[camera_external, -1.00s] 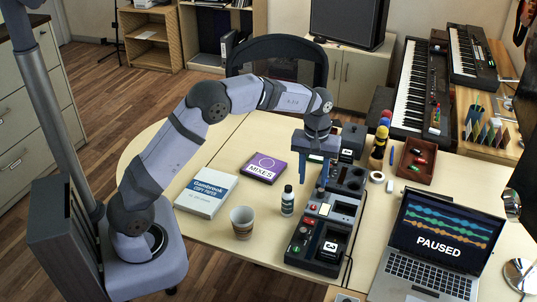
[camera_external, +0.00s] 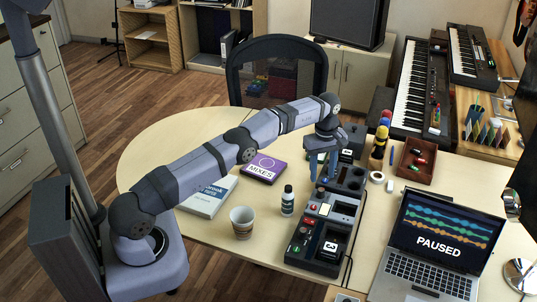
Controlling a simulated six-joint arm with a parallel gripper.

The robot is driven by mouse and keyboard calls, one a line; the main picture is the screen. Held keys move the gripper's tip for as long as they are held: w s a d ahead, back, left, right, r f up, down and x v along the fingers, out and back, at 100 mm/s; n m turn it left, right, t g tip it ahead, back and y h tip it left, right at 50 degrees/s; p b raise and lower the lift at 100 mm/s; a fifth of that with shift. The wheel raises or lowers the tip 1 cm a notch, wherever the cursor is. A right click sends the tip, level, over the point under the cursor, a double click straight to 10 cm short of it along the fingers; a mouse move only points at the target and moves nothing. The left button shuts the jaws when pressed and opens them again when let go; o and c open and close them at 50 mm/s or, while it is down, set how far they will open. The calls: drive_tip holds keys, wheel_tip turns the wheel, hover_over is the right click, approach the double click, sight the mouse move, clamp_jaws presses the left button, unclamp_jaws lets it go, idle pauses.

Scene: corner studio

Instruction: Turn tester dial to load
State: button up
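Dark tester-like units stand in a row on the desk, right of centre. The unit with a small pale display (camera_external: 343,208) is in the middle, and a front unit carries a white "3" label (camera_external: 331,247) and small coloured buttons. A unit with round dark knobs (camera_external: 352,181) lies behind the display. I cannot tell which knob is the tester dial, nor its setting. My gripper (camera_external: 321,180) points down at the left side of the knob unit, with its fingertips close to it. Contact and the finger gap are too small to make out. I see nothing held.
A small bottle (camera_external: 287,200) and a paper cup (camera_external: 242,222) stand left of the units. Two books, one white (camera_external: 207,198) and one purple (camera_external: 264,168), lie further left. An open laptop (camera_external: 437,245) and a brown tray (camera_external: 415,160) are on the right.

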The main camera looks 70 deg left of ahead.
sight(321, 190)
drive_tip(key=shift+w+f+p, duration=0.1)
drive_tip(key=shift+f+p, duration=0.6)
drive_tip(key=shift+f, duration=2.85)
clamp_jaws()
